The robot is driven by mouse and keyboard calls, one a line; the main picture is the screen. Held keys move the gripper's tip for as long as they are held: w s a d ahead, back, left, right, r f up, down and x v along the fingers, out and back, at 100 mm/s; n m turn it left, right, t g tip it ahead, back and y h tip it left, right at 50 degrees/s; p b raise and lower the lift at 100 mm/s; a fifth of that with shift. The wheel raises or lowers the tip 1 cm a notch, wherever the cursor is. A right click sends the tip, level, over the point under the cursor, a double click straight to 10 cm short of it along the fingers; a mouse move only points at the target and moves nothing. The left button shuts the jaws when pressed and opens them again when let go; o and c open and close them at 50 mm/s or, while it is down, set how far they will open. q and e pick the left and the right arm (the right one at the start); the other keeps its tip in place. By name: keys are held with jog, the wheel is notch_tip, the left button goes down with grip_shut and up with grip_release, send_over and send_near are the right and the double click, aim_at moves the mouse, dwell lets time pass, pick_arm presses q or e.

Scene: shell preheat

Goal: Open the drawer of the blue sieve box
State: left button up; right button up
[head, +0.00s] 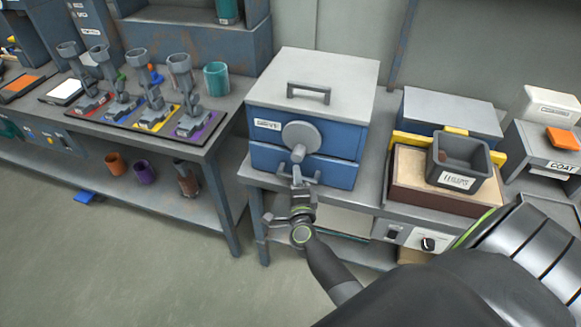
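The blue sieve box (345,135) stands on a grey bench, with a pale grey lid, a grey lid handle and a round grey knob on its front. Its drawer (336,171) is the lower blue front panel and looks closed. My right gripper (297,178) is at the drawer front, around the drawer's small grey handle, which it partly hides. I cannot tell whether its fingers are closed on the handle or just beside it. My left gripper is out of view.
To the right, a dark square container (461,178) stands on a brown box with a yellow edge. A control panel with a black knob (428,244) sits below. To the left, a bench holds several grey funnel-topped stands and a teal cup (216,79). Floor in front of the box is clear.

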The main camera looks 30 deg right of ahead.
jog(key=shift+w+d, duration=0.2)
jog(key=shift+w, duration=0.05)
jog(key=shift+s+r, duration=0.1)
jog(key=shift+r, duration=0.05)
jog(key=shift+c, duration=0.3)
grip_shut()
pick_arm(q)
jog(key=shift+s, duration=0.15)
pick_arm(e)
jog(key=shift+a, duration=0.1)
